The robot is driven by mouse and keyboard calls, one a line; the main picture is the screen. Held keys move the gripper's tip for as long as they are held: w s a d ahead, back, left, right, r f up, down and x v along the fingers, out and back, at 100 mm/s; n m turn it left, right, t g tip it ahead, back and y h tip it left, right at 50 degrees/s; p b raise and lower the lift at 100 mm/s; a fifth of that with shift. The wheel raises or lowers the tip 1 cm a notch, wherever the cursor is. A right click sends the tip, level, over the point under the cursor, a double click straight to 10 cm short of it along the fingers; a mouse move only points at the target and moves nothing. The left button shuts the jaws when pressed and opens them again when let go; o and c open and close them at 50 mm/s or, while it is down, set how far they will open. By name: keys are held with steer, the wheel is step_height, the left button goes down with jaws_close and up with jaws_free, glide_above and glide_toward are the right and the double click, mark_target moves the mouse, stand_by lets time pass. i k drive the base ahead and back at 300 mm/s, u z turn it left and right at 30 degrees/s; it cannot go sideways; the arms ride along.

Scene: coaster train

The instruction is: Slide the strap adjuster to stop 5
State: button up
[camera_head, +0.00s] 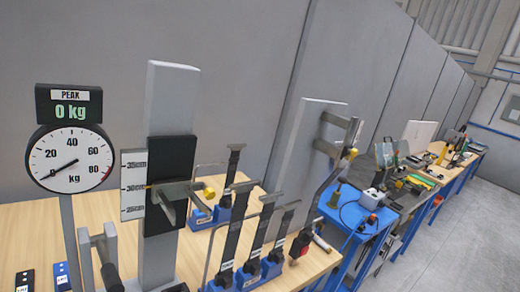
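No part labelled as the strap adjuster or as stop 5 can be read. Several dark upright straps or bars stand in blue bases on the bench, including a tall one (236,222) and a shorter one (259,235). Small yellow and red parts sit near them. Left of them, a grey post (172,95) carries a black plate (180,150) and a projecting grey bar (172,191). A white scale (133,184) beside it reads 25, 30 and 35 cm, and a small yellow mark is near 30. My gripper cannot be made out in view.
A dial gauge (70,160) stands at left, under a PEAK display (69,106) reading 0 kg. A second grey post (298,150) with a bracket (334,140) stands right of the straps. The wooden bench (30,222) meets blue workbenches (352,236); grey floor lies right.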

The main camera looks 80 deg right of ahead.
mark_target(353, 153)
steer(key=z, duration=0.35)
steer(key=i, duration=0.1)
steer(key=z, duration=2.2)
steer(key=k, duration=0.85)
steer(key=z, duration=0.2)
steer(key=i, duration=0.85)
steer(key=u, duration=0.15)
